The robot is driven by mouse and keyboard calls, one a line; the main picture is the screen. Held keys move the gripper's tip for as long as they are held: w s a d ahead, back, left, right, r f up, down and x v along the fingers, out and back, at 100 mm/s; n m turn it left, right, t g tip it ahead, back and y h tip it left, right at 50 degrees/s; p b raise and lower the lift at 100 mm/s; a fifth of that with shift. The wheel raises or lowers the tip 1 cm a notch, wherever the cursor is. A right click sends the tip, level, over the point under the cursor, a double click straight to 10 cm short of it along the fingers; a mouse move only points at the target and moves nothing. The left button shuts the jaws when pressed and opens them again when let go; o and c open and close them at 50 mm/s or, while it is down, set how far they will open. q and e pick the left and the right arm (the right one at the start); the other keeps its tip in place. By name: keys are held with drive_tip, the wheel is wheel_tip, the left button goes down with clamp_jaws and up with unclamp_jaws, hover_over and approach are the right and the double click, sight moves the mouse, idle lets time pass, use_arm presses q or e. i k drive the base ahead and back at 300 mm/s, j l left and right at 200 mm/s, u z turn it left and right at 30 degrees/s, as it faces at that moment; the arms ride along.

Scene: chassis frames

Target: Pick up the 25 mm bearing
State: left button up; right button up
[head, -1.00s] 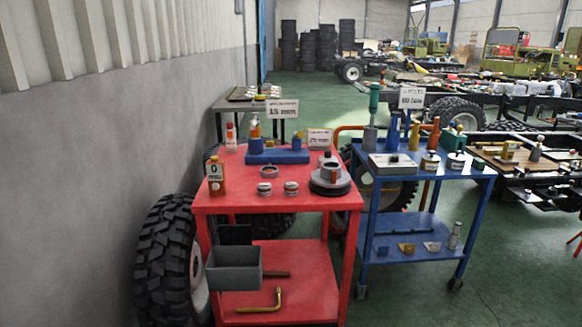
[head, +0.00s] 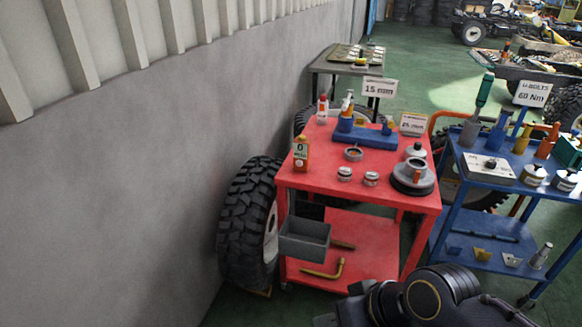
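A red cart (head: 320,181) carries several small ring-shaped parts. One ring (head: 353,153) lies near the blue block, and two silver rings lie nearer the front, a left one (head: 344,173) and a right one (head: 371,178). A white sign (head: 413,124) at the right back of the cart seems to read 25 mm, and another sign (head: 379,87) reads 15 mm. I cannot tell which ring is the 25 mm bearing. My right arm's dark end, with the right gripper (head: 345,308), is low at the bottom, in front of the cart and apart from the rings. Its fingers are not clear. My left gripper is out of view.
A blue fixture (head: 365,137), an orange-labelled bottle (head: 301,154) and a round dark-based part (head: 413,177) stand on the red cart. A grey bin (head: 304,238) hangs at its front. A blue cart (head: 485,195) stands close on the right; a tyre (head: 247,222) and wall are left.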

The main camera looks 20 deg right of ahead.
sight(370, 177)
drive_tip(key=l+u, duration=0.85)
drive_tip(key=l, duration=0.3)
drive_tip(key=k+l+u, duration=0.15)
drive_tip(key=l+u, duration=0.3)
drive_tip(key=k+l, duration=0.1)
drive_tip(key=l, duration=0.25)
drive_tip(key=k+l, duration=0.1)
drive_tip(key=l, duration=0.3)
drive_tip(key=k+l+u, duration=0.1)
drive_tip(key=l, duration=0.25)
drive_tip(key=k+l, duration=0.1)
drive_tip(key=l, duration=0.25)
drive_tip(key=k+l, duration=0.15)
drive_tip(key=l, duration=0.25)
